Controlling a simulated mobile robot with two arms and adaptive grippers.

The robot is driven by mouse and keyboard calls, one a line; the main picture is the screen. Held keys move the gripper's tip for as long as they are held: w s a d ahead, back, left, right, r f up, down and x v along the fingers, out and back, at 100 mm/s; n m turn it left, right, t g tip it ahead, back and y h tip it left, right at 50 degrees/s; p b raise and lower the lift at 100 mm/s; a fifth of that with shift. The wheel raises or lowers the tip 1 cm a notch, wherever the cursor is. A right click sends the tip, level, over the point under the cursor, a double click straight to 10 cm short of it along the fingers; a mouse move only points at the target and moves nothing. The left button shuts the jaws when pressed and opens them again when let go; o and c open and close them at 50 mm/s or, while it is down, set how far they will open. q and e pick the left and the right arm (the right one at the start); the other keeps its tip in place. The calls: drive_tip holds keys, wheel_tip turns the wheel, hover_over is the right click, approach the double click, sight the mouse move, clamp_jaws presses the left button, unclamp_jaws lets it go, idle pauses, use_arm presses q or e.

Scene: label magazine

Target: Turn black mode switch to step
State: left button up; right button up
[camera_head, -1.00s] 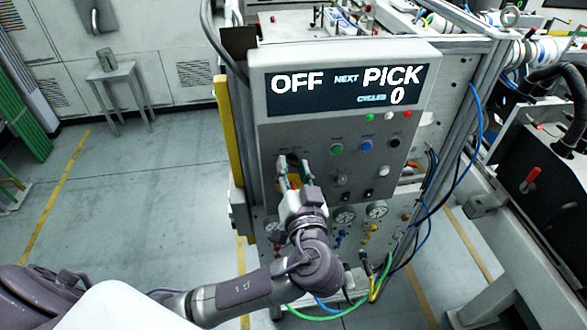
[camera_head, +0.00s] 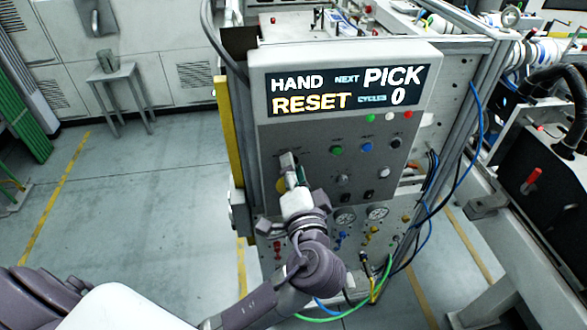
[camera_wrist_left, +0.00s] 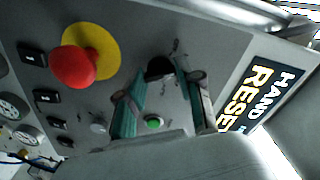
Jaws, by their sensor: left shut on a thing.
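The black mode switch (camera_wrist_left: 160,68) sits on the grey panel, between the two fingertips of my left gripper (camera_wrist_left: 158,86) in the left wrist view. That gripper is shut on it. In the head view my left gripper (camera_head: 289,163) is at the upper left of the control panel (camera_head: 310,145) and hides the switch. The display (camera_head: 348,90) reads HAND, RESET in orange, NEXT PICK and CYCLES 0. It also shows partly in the left wrist view (camera_wrist_left: 262,95). The switch's pointer direction cannot be made out. My right gripper is not in view.
A red mushroom button (camera_wrist_left: 73,67) on a yellow disc sits beside the switch. A green button (camera_head: 336,151), a blue button (camera_head: 366,147) and a black button (camera_head: 396,142) are to the right. Gauges (camera_head: 377,212) and hoses are below. The floor at left is open.

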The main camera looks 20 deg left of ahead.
use_arm(q)
drive_tip(key=m, duration=0.5)
drive_tip(key=shift+m, duration=0.3)
drive_tip(key=shift+f+m, duration=0.1)
drive_tip(key=shift+m, duration=2.1)
drive_tip(key=o, duration=1.2)
drive_tip(key=shift+c, duration=0.2)
drive_tip(key=v, duration=1.2)
